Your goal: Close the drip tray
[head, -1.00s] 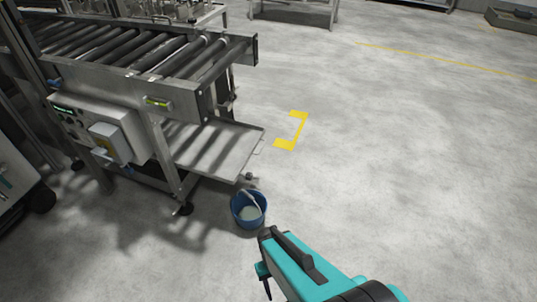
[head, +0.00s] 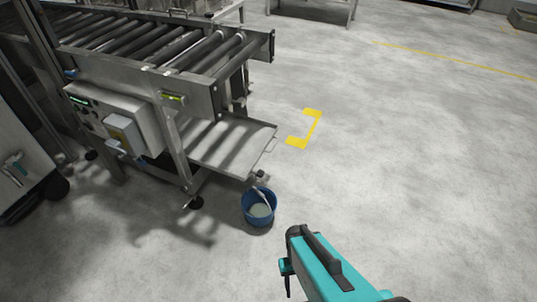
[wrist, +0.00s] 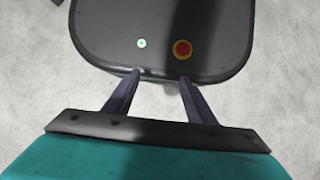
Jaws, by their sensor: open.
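The drip tray (head: 226,146) is a flat metal tray low under the end of the roller conveyor. It sticks out to the right past the machine's leg, with a thin handle (head: 271,146) on its outer edge. My gripper (wrist: 160,79) shows in the wrist view, with its two dark fingers apart and nothing between them. In the head view my teal arm is at the bottom, right of and nearer than the tray, clear of it. The fingertips cannot be made out clearly there. The tray is not in the wrist view.
A blue bucket (head: 249,216) with pale liquid stands on the floor below the tray's near corner. The roller conveyor (head: 195,92) and a control box (head: 120,128) are above and left of the tray. Yellow floor marking (head: 315,125) lies to the right. The floor on the right is open.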

